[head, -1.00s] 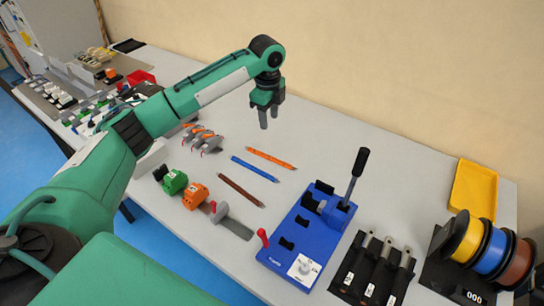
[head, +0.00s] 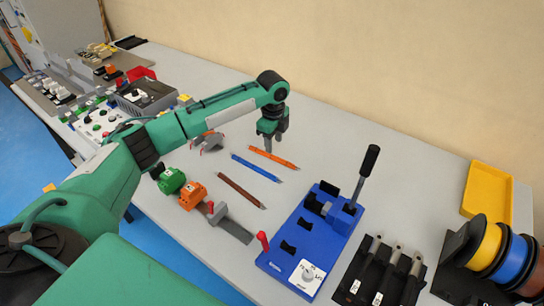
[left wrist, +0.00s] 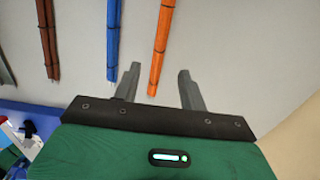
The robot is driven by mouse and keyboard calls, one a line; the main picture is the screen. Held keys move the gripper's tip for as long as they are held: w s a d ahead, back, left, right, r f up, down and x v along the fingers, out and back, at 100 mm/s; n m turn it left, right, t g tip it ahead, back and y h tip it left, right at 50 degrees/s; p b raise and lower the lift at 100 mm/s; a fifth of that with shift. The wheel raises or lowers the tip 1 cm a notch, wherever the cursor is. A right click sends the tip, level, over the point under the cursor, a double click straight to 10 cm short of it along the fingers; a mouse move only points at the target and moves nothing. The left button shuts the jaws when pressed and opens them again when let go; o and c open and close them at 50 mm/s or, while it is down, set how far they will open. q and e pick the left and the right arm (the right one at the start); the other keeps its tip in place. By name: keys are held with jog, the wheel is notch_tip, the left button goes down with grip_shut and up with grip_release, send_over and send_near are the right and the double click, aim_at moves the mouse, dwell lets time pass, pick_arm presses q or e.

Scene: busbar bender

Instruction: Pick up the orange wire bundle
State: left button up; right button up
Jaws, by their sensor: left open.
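The orange wire bundle (head: 274,158) lies on the grey table, the farthest back of three thin bundles. In the left wrist view the orange bundle (left wrist: 160,48) runs down between the fingers of my left gripper (left wrist: 157,88). I cannot tell how high the fingertips are above the bundle. My right gripper is not in view.
A blue bundle (head: 256,168) and a brown bundle (head: 241,190) lie nearby. The blue bender (head: 290,245) with its upright black-handled lever stands to the right. Green (head: 171,181) and orange (head: 192,196) blocks sit in front. Table behind the orange bundle is clear.

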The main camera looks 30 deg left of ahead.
aim_at(273, 155)
pick_arm(q)
jog(key=shift+f+p, duration=0.4)
jog(key=shift+f, duration=2.3)
grip_shut()
